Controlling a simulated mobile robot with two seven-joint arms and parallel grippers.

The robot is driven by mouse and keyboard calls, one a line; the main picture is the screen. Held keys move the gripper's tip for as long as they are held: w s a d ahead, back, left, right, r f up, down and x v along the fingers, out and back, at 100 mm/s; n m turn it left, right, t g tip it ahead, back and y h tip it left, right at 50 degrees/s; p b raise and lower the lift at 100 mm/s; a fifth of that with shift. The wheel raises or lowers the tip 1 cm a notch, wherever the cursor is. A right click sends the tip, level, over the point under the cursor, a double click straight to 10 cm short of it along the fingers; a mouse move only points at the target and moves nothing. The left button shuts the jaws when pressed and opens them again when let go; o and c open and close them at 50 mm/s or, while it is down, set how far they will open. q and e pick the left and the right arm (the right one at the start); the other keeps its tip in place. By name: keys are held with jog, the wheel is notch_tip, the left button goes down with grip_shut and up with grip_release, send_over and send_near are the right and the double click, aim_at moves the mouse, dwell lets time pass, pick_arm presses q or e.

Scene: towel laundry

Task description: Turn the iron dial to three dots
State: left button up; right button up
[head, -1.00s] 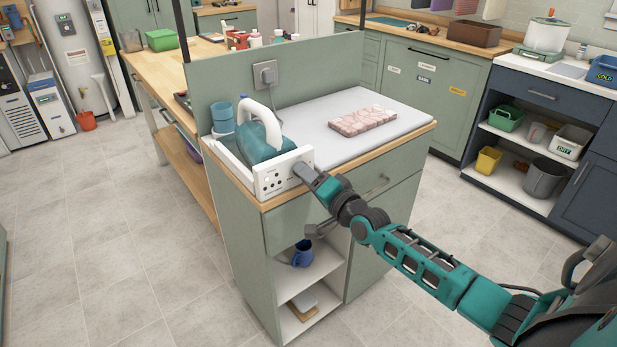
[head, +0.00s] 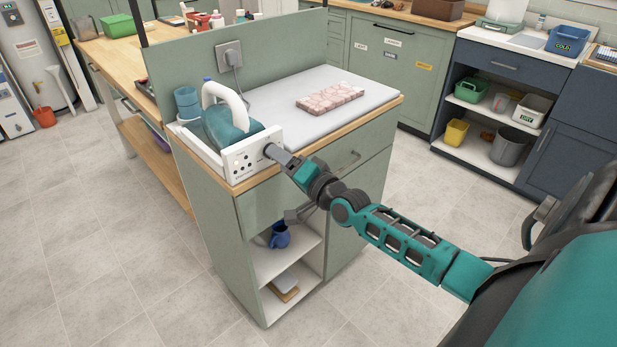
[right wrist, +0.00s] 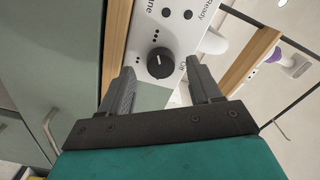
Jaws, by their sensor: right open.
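The iron dial (right wrist: 160,62) is a round black knob with a pale mark, on a white panel (right wrist: 185,32) with printed dots and words. In the head view, that panel (head: 243,161) is the front of the white holder in which the teal iron (head: 226,126) with its white handle sits. My right gripper (right wrist: 162,72) is open, one finger on each side of the dial, with visible gaps between fingers and knob. In the head view my right gripper (head: 272,153) is at the panel's right end and hides the dial. My left gripper is not in view.
The holder stands at the left of a green cabinet (head: 210,225). A grey ironing surface (head: 340,108) beside it carries a folded patterned towel (head: 330,96). Blue cups (head: 187,103) stand behind the holder. A blue mug (head: 280,236) sits on the shelf below.

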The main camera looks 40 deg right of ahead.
jog(key=s, duration=1)
jog(key=shift+s+d, duration=0.4)
jog(key=shift+d, duration=0.05)
jog(key=shift+a, duration=0.1)
jog(key=s+a+f+n+g, duration=0.3)
jog(key=s+a+f+n, duration=0.3)
jog(key=a+f+n, duration=0.1)
jog(key=s+a+f+n+g, duration=0.4)
jog(key=s+a+f+n, duration=0.2)
jog(key=a+f, duration=0.3)
jog(key=shift+s+a+f+n, duration=0.35)
jog(key=shift+a+n, duration=0.05)
jog(key=shift+a, duration=0.5)
